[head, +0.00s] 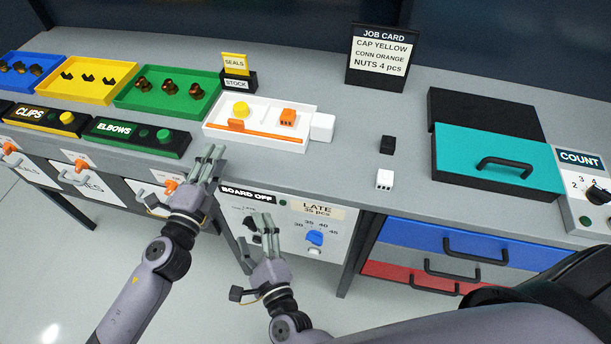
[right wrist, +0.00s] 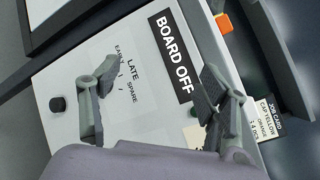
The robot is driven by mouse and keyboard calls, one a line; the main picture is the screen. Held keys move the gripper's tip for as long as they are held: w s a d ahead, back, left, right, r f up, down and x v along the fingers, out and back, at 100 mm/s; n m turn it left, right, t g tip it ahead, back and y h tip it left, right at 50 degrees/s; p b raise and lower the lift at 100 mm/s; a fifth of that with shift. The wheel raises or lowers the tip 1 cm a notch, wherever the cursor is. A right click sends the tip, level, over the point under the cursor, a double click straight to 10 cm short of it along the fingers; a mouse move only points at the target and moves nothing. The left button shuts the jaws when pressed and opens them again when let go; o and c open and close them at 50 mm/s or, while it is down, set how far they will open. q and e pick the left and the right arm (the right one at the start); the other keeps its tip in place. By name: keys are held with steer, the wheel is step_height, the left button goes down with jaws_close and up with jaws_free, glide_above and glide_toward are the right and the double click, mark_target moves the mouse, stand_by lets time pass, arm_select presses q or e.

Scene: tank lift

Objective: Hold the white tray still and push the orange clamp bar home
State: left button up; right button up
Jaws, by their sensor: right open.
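The white tray (head: 212,134) lies near the bench's front edge in the head view. It holds a round yellow cap (head: 240,109) and an orange connector block (head: 288,117). The long orange clamp bar (head: 268,133) lies along the tray's front side, with a raised tab near its left end. My left gripper (head: 213,150) is just in front of the tray's left front corner, fingers pointing up; I cannot tell its opening or any contact. My right gripper (head: 263,219) is lower, before the front panel, open and empty; its spread fingers show in the right wrist view (right wrist: 158,72).
A white block (head: 322,127) stands at the tray's right end. The BOARD OFF panel (head: 330,225) is below the bench edge.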

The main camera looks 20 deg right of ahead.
steer(key=w+d+r+m+t+h, duration=0.1)
steer(key=w+d+r+m+h, duration=0.15)
steer(key=r+m+h, duration=0.5)
steer(key=m+g+h, duration=0.3)
steer(key=m+h, duration=0.1)
steer(key=m, duration=0.6)
glide_toward(323, 119)
steer(key=x, duration=1)
arm_select(q)
steer(key=shift+c, duration=0.3)
arm_select(e)
steer(key=c, duration=1.4)
arm_select(q)
steer(key=shift+s+a, duration=0.15)
steer(key=shift+s, duration=0.1)
steer(key=shift+c, duration=0.7)
steer(key=shift+m, duration=0.6)
steer(key=v, duration=0.4)
steer(key=shift+a+r, duration=0.15)
steer(key=c, duration=0.4)
steer(key=shift+s+a+r, duration=0.15)
steer(key=shift+s+a, duration=0.05)
steer(key=shift+s, duration=0.25)
jaws_close()
arm_select(e)
steer(key=shift+s, duration=0.1)
